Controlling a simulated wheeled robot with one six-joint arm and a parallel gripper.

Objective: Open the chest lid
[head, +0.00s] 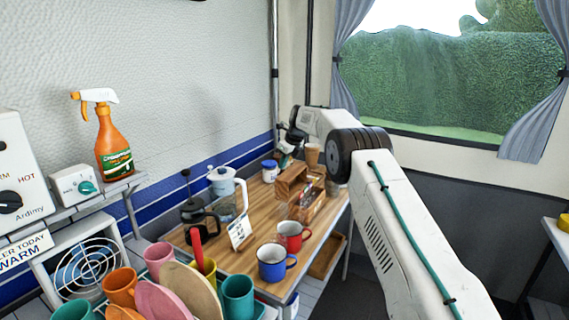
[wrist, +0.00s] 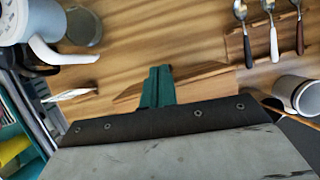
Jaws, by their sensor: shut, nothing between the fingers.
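A small wooden box form (head: 290,181), which may be the chest, stands near the back of the wooden table, beside an open wooden holder (head: 305,210) with upright items. I cannot clearly tell the lid from the body or how far it is open. In the wrist view, a thin wooden piece (wrist: 205,80) runs behind my gripper (wrist: 159,72), whose teal fingers are shut with nothing between them. The fingertips overlap that piece in the picture; contact cannot be told. In the head view, my arm reaches over the back of the table.
Spoons (wrist: 270,35) lie in a wooden holder at right in the wrist view. Colourful cups and plates fill the front left.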

